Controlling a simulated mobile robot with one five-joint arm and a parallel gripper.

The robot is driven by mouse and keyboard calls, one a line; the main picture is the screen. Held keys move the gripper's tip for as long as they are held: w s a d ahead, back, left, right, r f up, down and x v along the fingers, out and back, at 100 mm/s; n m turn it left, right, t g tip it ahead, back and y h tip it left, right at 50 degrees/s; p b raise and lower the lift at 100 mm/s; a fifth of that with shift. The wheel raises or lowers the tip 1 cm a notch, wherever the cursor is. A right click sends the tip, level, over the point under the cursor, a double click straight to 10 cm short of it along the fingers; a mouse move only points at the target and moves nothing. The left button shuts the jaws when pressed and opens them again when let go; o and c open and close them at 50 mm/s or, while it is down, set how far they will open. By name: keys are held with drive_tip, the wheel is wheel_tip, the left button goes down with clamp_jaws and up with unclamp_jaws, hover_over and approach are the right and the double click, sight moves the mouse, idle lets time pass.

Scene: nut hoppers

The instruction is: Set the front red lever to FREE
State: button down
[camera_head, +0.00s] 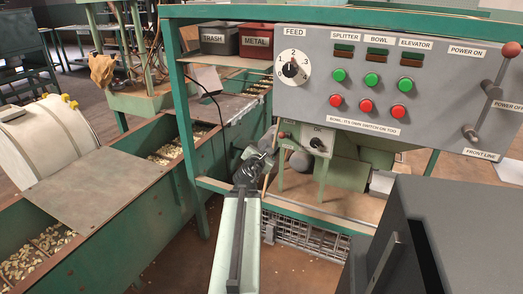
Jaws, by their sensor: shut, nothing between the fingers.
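A lever with a red knob (511,49) is at the right end of the grey control panel (440,135), beside the labels POWER ON and POWER OFF; FRONT LINE is written below it. A smaller reddish knob (283,134) shows under the panel, close to my gripper in the picture. I cannot read the word FREE anywhere, and cannot tell which of these is the front red lever. My gripper (270,138) is at the end of my pale green arm, below the panel's left end. It is shut and empty; I cannot tell if it touches anything.
A small plate with a black dial (317,142) hangs under the panel. Green posts frame the shelf with the TRASH bin (220,39) and METAL bin (256,41). A nut-filled green trough (115,225) runs along the left. A dark grey box (465,230) blocks the lower right.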

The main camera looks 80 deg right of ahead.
drive_tip(key=s+f+m+g+b, duration=0.2)
drive_tip(key=s+m+g+b, duration=0.2)
drive_tip(key=s+g, duration=0.1)
drive_tip(key=w+f+h+b, duration=0.2)
drive_tip(key=w+f+b, duration=0.45)
drive_tip(key=b, duration=0.45)
drive_tip(key=s+d+r+p, duration=0.4)
drive_tip(key=d+r+p, duration=0.1)
drive_tip(key=d, duration=0.4)
drive_tip(key=shift+d+r+n+h, duration=0.15)
drive_tip(key=shift+r+n+h, duration=0.2)
drive_tip(key=shift+r, duration=0.2)
